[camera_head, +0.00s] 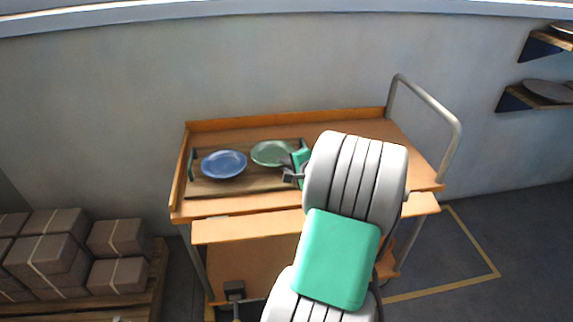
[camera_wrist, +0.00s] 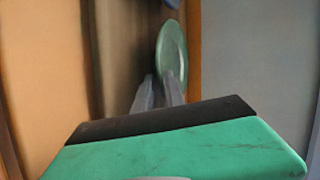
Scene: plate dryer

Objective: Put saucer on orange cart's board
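The orange cart (camera_head: 357,126) stands against the wall, with a dark brown board (camera_head: 235,187) with green handles on its top. A blue saucer (camera_head: 223,164) lies on the board's left part. A green saucer (camera_head: 270,153) lies to its right, toward the back of the board. My gripper (camera_head: 288,172) is low at the board's right end, beside the green saucer. In the wrist view my fingers (camera_wrist: 159,88) stand a little apart. The near edge of the green saucer (camera_wrist: 174,45) is partly hidden behind the right finger. The blue saucer's edge (camera_wrist: 172,3) shows at the top.
A grey handle rail (camera_head: 440,115) rises at the cart's right end. Wall shelves (camera_head: 537,98) with plates are at the far right. Boxes (camera_head: 55,255) on a pallet stand at lower left. My arm hides the cart top's right part.

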